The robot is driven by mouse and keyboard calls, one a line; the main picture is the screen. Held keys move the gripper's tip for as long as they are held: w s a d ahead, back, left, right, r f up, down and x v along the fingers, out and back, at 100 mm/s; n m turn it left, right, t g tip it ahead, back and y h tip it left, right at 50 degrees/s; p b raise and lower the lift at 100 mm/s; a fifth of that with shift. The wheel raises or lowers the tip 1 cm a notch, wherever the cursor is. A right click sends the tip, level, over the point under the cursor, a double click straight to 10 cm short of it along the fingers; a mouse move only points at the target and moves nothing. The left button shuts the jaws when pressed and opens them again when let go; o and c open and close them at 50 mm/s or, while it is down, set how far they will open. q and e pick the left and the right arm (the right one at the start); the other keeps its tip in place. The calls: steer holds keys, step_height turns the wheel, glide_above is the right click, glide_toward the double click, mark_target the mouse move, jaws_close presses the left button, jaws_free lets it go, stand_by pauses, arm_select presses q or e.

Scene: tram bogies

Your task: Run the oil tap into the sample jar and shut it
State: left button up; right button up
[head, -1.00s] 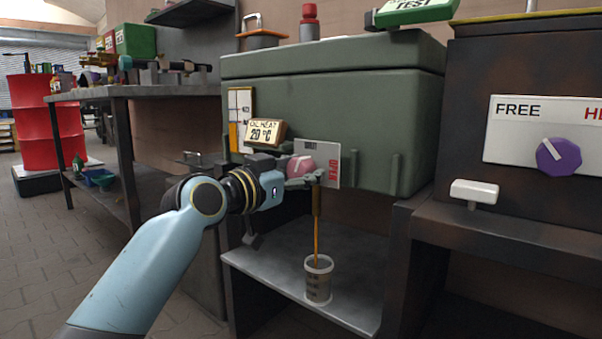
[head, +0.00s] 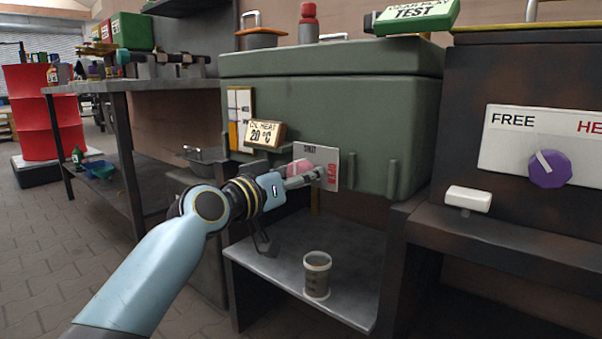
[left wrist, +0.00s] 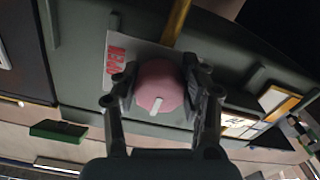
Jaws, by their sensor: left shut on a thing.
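The pink round tap knob (head: 298,168) is on the front of the green oil tank (head: 330,120), over a white plate (head: 328,160) lettered SHUT at top and OPEN at right. My left gripper (head: 306,180) is shut on the knob; in the left wrist view its fingers (left wrist: 160,90) grip both sides of the knob (left wrist: 158,80). The knob's white mark points down in that view, away from the brown spout (left wrist: 177,22). No oil stream shows below the spout. The sample jar (head: 317,280) stands upright on the shelf below; its fill level is unclear. My right gripper is out of view.
The grey metal shelf (head: 285,265) is clear around the jar. An oil heat sign (head: 265,134) reads 20 °C beside the knob. At right is a dark cabinet with a purple dial (head: 549,169) and a white handle (head: 468,198). A workbench (head: 130,86) stands at left.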

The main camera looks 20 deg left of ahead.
arm_select(q)
steer(key=o, duration=1.2)
steer(key=v, duration=1.2)
